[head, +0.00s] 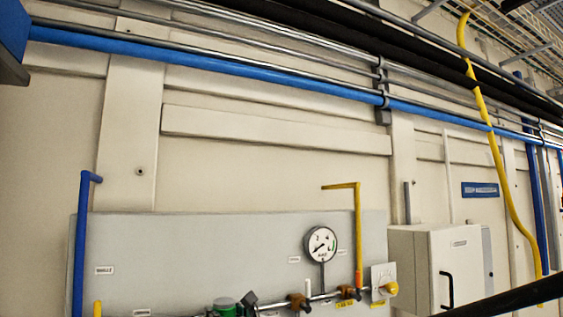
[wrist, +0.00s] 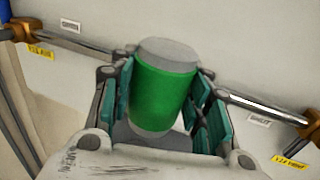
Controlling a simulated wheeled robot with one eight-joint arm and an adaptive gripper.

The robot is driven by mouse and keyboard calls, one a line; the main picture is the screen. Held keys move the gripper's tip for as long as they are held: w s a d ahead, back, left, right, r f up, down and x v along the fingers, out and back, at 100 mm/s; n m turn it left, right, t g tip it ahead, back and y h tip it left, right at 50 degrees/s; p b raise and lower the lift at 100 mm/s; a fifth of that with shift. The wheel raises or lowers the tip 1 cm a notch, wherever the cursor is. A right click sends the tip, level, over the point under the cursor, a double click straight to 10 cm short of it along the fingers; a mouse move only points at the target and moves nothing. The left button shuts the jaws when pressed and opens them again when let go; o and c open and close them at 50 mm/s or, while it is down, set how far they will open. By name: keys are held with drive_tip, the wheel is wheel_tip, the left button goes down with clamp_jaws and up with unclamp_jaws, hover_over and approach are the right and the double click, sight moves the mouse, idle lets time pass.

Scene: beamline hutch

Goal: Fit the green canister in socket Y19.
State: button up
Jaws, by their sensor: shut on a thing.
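The green canister (wrist: 165,92) has grey ends and stands slightly tilted in the wrist view. My gripper (wrist: 162,88) is shut on it, with teal-padded fingers on its left and right sides. In the head view, a green cylinder, seemingly the same canister (head: 226,308), shows at the bottom edge, partly cut off. It appears in front of the grey panel. I cannot make out socket Y19; no label reading Y19 is legible, and the space behind the canister is hidden.
The grey panel (head: 200,250) carries a pressure gauge (head: 320,244), a thin metal pipe and brass fittings (head: 299,301). A yellow pipe (head: 358,230) rises at its right, a blue pipe (head: 82,240) at its left. A white cabinet (head: 420,265) stands right of the panel.

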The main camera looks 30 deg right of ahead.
drive_tip(key=shift+s+a+f+b, duration=0.2)
drive_tip(key=shift+a+f+b, duration=0.2)
drive_tip(key=shift+a, duration=0.15)
drive_tip(key=shift+d+f+b, duration=0.2)
drive_tip(key=shift+f+b, duration=0.15)
drive_tip(key=shift+f, duration=0.2)
drive_tip(key=shift+d+f+b, duration=0.15)
drive_tip(key=shift+f+b, duration=0.15)
drive_tip(key=shift+f, duration=0.25)
drive_tip(key=shift+a+f+b, duration=0.25)
drive_tip(key=shift+f+b, duration=0.2)
drive_tip(key=shift+f, duration=0.25)
drive_tip(key=shift+d+f+b, duration=0.15)
drive_tip(key=shift+f+b, duration=0.5)
drive_tip(key=shift+f, duration=0.5)
drive_tip(key=shift+f+b, duration=0.55)
drive_tip(key=shift+b, duration=0.05)
drive_tip(key=shift+s+f, duration=0.1)
